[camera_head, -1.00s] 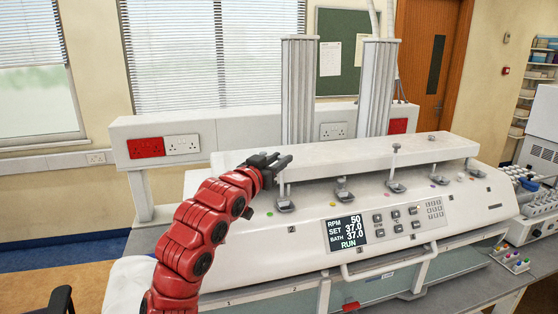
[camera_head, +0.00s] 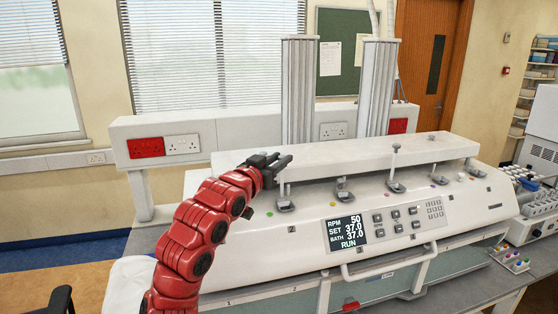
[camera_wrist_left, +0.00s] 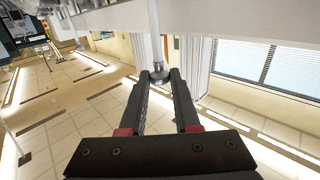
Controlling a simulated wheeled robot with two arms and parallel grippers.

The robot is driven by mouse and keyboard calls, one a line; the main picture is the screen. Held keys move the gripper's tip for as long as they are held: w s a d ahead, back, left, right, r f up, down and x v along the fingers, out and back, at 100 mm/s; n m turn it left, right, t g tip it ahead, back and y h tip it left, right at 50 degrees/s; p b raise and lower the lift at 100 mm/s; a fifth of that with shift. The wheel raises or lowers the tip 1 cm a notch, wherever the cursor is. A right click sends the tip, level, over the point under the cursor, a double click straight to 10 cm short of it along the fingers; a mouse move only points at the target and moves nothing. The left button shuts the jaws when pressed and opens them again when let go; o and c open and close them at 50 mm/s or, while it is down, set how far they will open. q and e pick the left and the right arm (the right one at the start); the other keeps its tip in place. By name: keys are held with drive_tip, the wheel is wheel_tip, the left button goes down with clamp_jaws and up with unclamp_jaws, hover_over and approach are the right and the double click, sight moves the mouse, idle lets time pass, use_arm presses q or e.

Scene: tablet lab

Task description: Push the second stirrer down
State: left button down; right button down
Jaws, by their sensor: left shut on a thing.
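The white bath machine (camera_head: 350,230) has a row of metal stirrers along its top. My left gripper (camera_head: 285,161) is at the top of the leftmost stirrer in sight (camera_head: 284,204), above the panel mark 2. Its fingers are shut on the stirrer's top. In the left wrist view the fingertips (camera_wrist_left: 160,76) close around a round metal knob (camera_wrist_left: 158,66) on a thin shaft. The other stirrers, such as the one beside it (camera_head: 343,192) and the taller one (camera_head: 395,165), stand free to the right. My right gripper is not in view.
Two grey ribbed columns (camera_head: 299,95) rise behind the stirrers. A lit display (camera_head: 347,232) reads RPM 50, SET 37.0, BATH 37.0, RUN. A front handle (camera_head: 390,262) sticks out below the panel.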

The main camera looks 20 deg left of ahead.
use_arm(q)
wheel_tip(320, 180, down, 5)
drive_tip(key=b, duration=0.4)
drive_tip(key=shift+r, duration=0.15)
drive_tip(key=c, duration=0.7)
unclamp_jaws()
drive_tip(key=shift+r, duration=0.1)
